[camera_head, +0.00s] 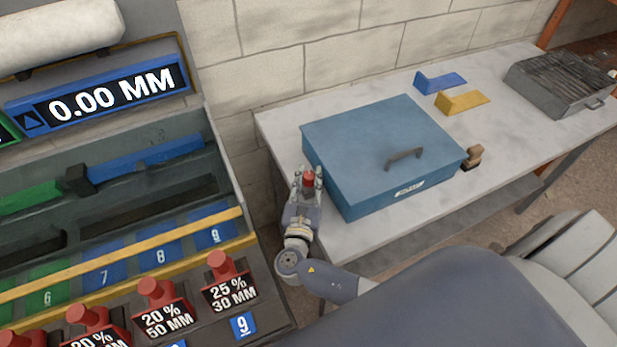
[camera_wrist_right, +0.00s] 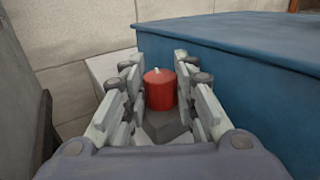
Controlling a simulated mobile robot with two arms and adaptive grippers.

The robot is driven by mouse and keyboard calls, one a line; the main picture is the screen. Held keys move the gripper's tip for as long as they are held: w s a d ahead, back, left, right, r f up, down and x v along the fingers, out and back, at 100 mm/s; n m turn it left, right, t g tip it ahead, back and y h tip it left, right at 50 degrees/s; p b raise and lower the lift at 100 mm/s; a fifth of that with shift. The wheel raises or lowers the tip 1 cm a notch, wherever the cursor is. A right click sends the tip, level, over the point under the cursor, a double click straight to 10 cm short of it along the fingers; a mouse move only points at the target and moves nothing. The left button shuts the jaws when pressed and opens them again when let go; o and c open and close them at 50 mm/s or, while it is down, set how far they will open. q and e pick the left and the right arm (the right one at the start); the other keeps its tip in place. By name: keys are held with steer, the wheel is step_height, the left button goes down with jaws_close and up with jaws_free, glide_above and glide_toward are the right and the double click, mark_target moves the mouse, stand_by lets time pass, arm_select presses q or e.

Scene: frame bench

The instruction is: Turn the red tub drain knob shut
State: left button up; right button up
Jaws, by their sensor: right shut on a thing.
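The red drain knob (camera_head: 308,181) is at the left end of the blue lidded tub (camera_head: 375,140), low beside its wall. My right gripper (camera_head: 307,178) is around the knob with a finger on each side, shut on it. In the right wrist view the red knob (camera_wrist_right: 160,90) stands upright between the two fingers, with a small pale mark on its top and a grey block below it. The fingers hide part of its sides. My left gripper is in neither view.
The grey bench (camera_head: 345,235) holds a blue bracket (camera_head: 440,82), a yellow bracket (camera_head: 461,101), a brown wooden piece (camera_head: 474,157) and a metal grated tray (camera_head: 560,82). A machine with red knobs (camera_head: 226,268) stands at left. A block wall runs behind.

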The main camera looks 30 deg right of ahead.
steer(key=shift+d+r+n+t+y+p, duration=0.1)
steer(key=shift+n+t+y+p, duration=0.1)
steer(key=shift+n+t+y, duration=0.3)
steer(key=shift+d+r+n+t+y+p, duration=0.1)
steer(key=shift+n+t+y+p, duration=0.1)
steer(key=shift+n+y, duration=0.35)
steer(key=shift+f+n+t+y, duration=0.15)
steer(key=shift+n+t+y, duration=0.6)
steer(key=shift+y, duration=0.9)
steer(key=o, duration=0.8)
steer(key=shift+s, duration=0.1)
steer(key=v, duration=1.2)
steer(key=shift+a, duration=0.15)
